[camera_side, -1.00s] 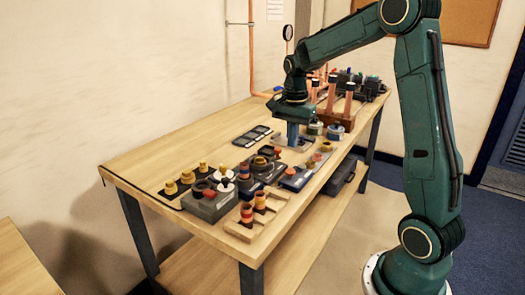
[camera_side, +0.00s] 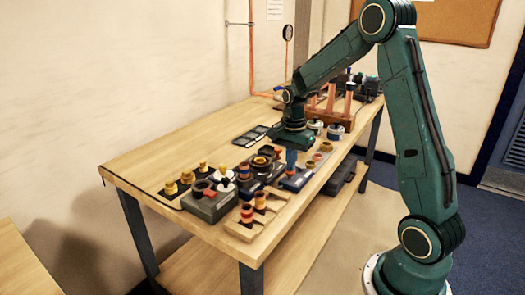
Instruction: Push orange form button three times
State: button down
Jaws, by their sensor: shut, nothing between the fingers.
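My gripper (camera_side: 291,168) is shut and points straight down, its blue fingers at a low dark blue-grey box (camera_side: 297,181) near the front edge of the bench. The small orange-red button seen earlier on this box is hidden behind the fingertips, so I cannot tell whether they touch it or whether it is pressed. I cannot read any label that marks it as the form button.
Dark boxes with red, yellow and black parts (camera_side: 208,203) crowd the bench to the left. A wooden rack with ringed pegs (camera_side: 255,215) stands at the front corner. Copper pipes (camera_side: 330,100) stand behind. The bench's back left (camera_side: 170,150) is clear.

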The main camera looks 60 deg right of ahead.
jog(key=shift+f, duration=0.15)
jog(key=shift+f, duration=0.95)
jog(key=shift+r, duration=0.1)
notch_tip(320, 180, up, 14)
jog(key=shift+r, duration=0.1)
dwell(0.7)
